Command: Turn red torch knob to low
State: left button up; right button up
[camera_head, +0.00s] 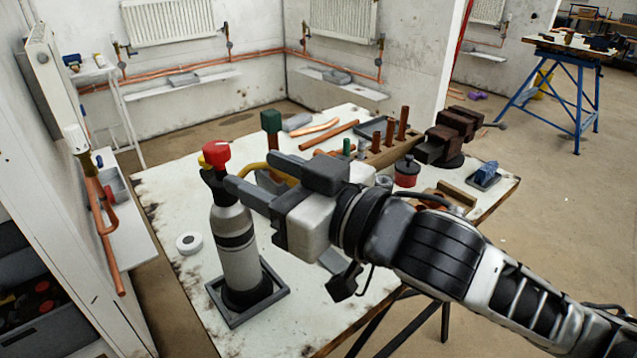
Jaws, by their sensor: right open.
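The red torch knob (216,153) sits on the black head at the top of a grey gas bottle (237,245). The bottle stands upright in a square dark tray (224,313) on the white table. My right gripper (252,171) reaches in from the right, just right of the knob and slightly lower in the picture. Its jaws are open with nothing seen between them. One finger overlaps the torch near its neck; I cannot tell whether it touches. My left gripper is not in view.
A second torch with a green knob (271,121) stands behind, partly hidden by my gripper. A white tape roll (189,243) lies left of the bottle. Copper pipes, a wooden pipe rack (390,152), a red-and-black tin (407,172) and a brown vise (449,137) crowd the far side.

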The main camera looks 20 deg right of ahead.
pick_arm(q)
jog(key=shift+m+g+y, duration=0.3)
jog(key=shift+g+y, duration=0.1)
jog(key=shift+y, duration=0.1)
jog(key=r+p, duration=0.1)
jog(key=p, duration=0.2)
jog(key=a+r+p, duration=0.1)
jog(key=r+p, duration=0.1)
jog(key=p, duration=0.1)
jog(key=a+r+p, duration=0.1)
jog(key=p, duration=0.2)
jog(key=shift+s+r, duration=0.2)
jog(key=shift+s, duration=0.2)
pick_arm(e)
jog(key=v, duration=0.7)
jog(key=shift+s+d, duration=0.15)
jog(key=shift+s, duration=0.1)
